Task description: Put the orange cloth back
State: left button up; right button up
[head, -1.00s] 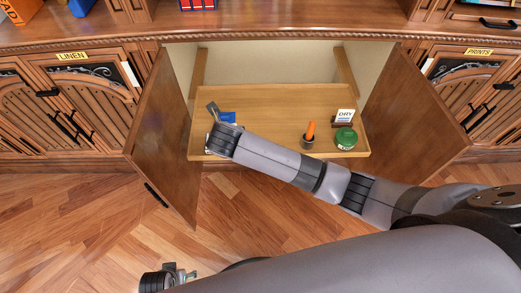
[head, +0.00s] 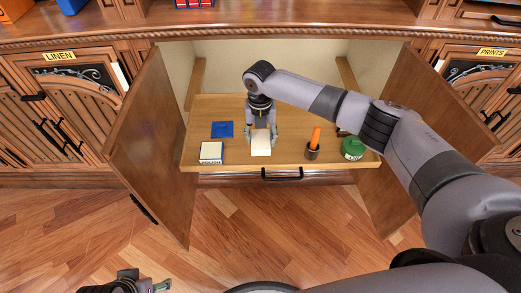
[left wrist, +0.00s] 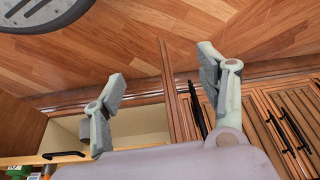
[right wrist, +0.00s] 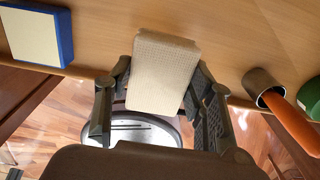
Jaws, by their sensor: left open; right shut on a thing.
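No orange cloth can be made out in these views. My right gripper (head: 262,143) is shut on a cream, block-shaped thing (head: 260,150) with a finely textured surface, held at the front middle of the pull-out tray (head: 285,110). The right wrist view shows the cream thing (right wrist: 163,75) between both fingers; I cannot tell whether it touches the tray. My left gripper (left wrist: 160,75) is open and empty, low over the floor in front of the cabinet. It shows at the bottom left of the head view (head: 146,284).
A flat blue square (head: 222,129) and a polish box (head: 211,152) are on the tray's left. A dark cup (head: 312,152) with an orange-handled tool (head: 316,136) and a green tin (head: 353,148) are on its right. Open doors (head: 150,145) flank the tray.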

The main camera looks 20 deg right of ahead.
aim_at(261, 146)
jog(key=shift+f, duration=0.7)
notch_tip(261, 146, down, 4)
jog(key=shift+r+b, duration=0.15)
jog(key=shift+b, duration=0.45)
pick_arm(q)
jog(key=shift+s+a+r, duration=0.1)
jog(key=shift+s+r, duration=0.2)
jog(key=shift+r, duration=0.2)
pick_arm(e)
jog(key=o, duration=1)
